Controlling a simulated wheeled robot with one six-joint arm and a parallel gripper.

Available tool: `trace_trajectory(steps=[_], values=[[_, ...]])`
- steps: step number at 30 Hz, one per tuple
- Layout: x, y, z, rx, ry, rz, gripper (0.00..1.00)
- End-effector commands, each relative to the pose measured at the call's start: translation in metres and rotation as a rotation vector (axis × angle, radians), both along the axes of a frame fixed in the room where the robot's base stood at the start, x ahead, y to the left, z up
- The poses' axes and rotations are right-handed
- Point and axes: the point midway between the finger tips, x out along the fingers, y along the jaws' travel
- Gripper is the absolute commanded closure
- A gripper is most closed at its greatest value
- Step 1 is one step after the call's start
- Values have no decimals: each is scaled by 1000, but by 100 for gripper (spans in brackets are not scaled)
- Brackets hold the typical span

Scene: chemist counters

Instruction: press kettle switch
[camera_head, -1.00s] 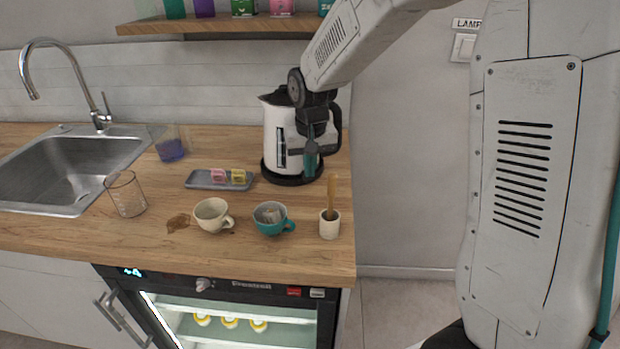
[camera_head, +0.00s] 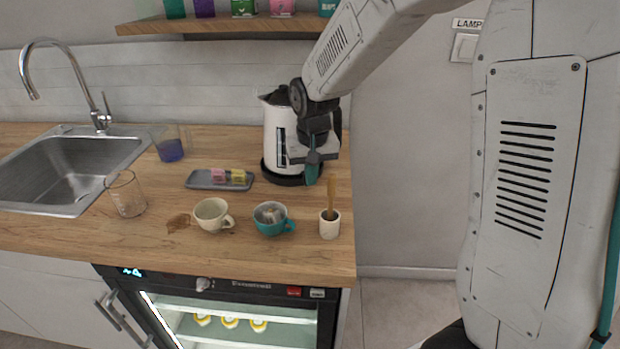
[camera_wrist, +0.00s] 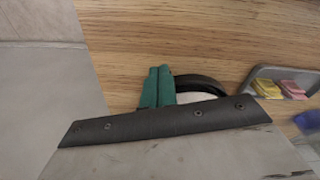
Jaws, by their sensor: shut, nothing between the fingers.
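The white kettle (camera_head: 277,135) with a dark lid and handle stands upright on its black base (camera_head: 285,176) at the back right of the counter. My gripper (camera_head: 312,174) is in front of the kettle's right side, pointing down, its teal fingers together and empty. In the wrist view the shut fingers (camera_wrist: 157,88) appear beside the dark curved edge of the kettle base (camera_wrist: 200,84). I cannot tell whether the fingertips touch it. The kettle's switch is not distinguishable; my gripper hides the lower right of the kettle.
A grey tray (camera_head: 200,182) with pink and yellow packets lies left of the kettle. A cream cup (camera_head: 209,212), a teal cup (camera_head: 270,226) and a white mortar (camera_head: 329,229) with a wooden pestle stand in front. A wall shelf (camera_head: 215,27) hangs above.

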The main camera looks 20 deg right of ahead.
Motion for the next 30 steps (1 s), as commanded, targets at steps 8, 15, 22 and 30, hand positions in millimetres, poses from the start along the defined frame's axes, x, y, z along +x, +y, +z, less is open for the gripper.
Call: trace_trajectory(steps=[8,15,22,30], values=[[-15,2,5,0,0,0,100],[-15,2,14,1,-3,0,100],[-19,3,52,0,-4,0,100],[-23,3,81,0,-2,0,100]])
